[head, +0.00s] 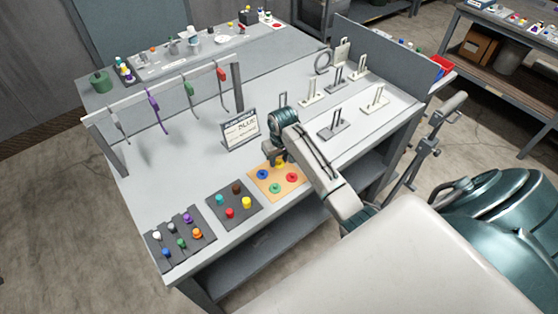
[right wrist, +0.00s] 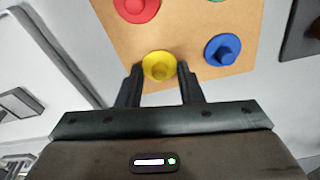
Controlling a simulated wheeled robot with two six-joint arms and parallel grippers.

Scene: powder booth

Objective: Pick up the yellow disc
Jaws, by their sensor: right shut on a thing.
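The yellow disc (right wrist: 159,66) has a raised knob and lies at the near edge of the orange-tan board, between my right gripper's two dark fingers (right wrist: 160,90) in the right wrist view. My right gripper (head: 278,161) is shut on it. In the head view the gripper points down over the back of the board and hides most of the disc. I cannot tell whether the disc is lifted off the board. My left gripper is not in view.
The tan board (head: 263,181) also holds a blue disc (head: 263,174), a red disc (head: 292,177) and a green disc (head: 275,188). A sign card (head: 241,129) stands behind. Dark trays of coloured pegs lie left; metal stands (head: 334,127) stand to the right.

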